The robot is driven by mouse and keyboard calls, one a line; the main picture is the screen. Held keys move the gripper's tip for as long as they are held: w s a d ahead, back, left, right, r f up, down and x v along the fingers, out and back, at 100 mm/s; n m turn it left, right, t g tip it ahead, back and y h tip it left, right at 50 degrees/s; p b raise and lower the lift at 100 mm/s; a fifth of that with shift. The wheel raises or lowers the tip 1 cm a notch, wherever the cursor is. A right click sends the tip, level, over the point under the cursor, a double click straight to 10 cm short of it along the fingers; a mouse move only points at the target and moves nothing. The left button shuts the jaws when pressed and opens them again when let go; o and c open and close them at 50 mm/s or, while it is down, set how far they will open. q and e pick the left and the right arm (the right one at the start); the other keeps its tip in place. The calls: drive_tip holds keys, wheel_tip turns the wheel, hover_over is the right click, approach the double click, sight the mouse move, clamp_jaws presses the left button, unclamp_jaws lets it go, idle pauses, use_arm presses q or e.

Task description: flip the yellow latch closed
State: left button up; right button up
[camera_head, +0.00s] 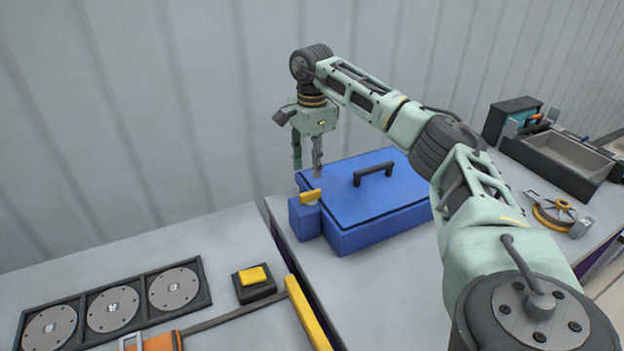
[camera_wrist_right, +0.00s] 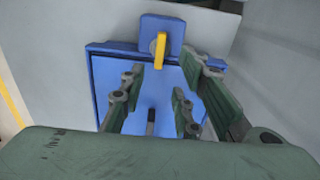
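My left gripper is not in view.
A grey wall (camera_head: 180,120) stands close behind the bench. Left are a panel with round discs (camera_head: 112,309), a yellow button (camera_head: 252,276) and a yellow bar (camera_head: 307,312). Right are a yellow-and-grey tool (camera_head: 560,215) and a dark bin (camera_head: 566,160). The bench before the box is clear.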

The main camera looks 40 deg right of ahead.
drive_tip(key=shift+r, duration=1.65)
